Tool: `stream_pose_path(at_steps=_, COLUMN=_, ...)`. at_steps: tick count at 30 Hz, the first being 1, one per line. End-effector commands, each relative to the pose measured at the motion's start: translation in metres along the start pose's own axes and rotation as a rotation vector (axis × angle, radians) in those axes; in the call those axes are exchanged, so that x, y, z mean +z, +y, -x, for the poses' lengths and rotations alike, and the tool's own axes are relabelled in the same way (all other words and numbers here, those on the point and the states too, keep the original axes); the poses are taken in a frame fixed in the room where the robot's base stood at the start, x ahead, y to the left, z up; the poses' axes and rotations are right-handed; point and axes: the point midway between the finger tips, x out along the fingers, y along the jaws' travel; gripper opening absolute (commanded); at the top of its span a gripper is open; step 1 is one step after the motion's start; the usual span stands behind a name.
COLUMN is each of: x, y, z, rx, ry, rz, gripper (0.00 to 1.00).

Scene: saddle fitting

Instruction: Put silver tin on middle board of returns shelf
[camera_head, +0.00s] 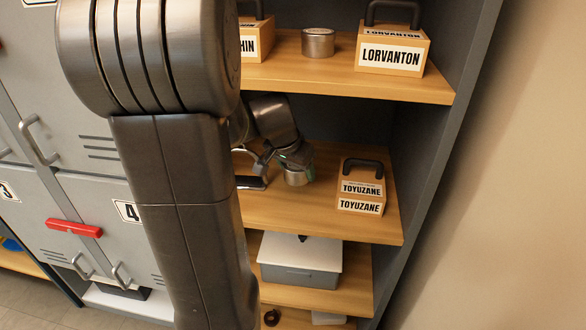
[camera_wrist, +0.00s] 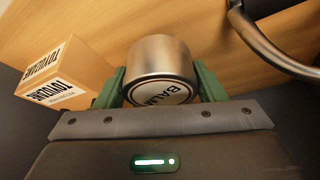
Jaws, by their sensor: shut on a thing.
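My gripper (camera_head: 297,158) reaches into the shelf at the level of the board that holds the TOYUZANE box. It is shut on a silver tin (camera_head: 297,177), which shows below the fingers. In the wrist view the silver tin (camera_wrist: 161,62) sits between the green fingers, and its label reads BALM in part. The tin is at or just above the wooden board (camera_head: 300,217); I cannot tell whether it touches. A second silver tin (camera_head: 318,42) stands on the board above, left of the LORVANTON box. My arm hides the left part of the shelf.
The TOYUZANE box (camera_head: 361,190) stands right of the held tin, with a dark handle on top. The LORVANTON box (camera_head: 391,53) is on the board above. A grey case (camera_head: 300,264) sits on the board below. Grey lockers (camera_head: 85,160) with handles stand at left.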

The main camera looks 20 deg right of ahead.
Motion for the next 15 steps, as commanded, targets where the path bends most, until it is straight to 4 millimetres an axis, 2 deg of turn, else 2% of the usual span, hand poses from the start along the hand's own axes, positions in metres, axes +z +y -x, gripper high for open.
stream_pose_path(at_steps=5, x=-0.014, y=0.001, z=-0.005, rx=0.001, ry=0.000, rz=-0.001, gripper=0.36)
stream_pose_path(at_steps=10, x=-0.003, y=0.001, z=-0.031, rx=0.002, ry=-0.003, rz=0.002, gripper=0.36)
stream_pose_path(at_steps=15, x=0.001, y=0.000, z=-0.039, rx=0.000, ry=0.000, rz=0.000, gripper=0.36)
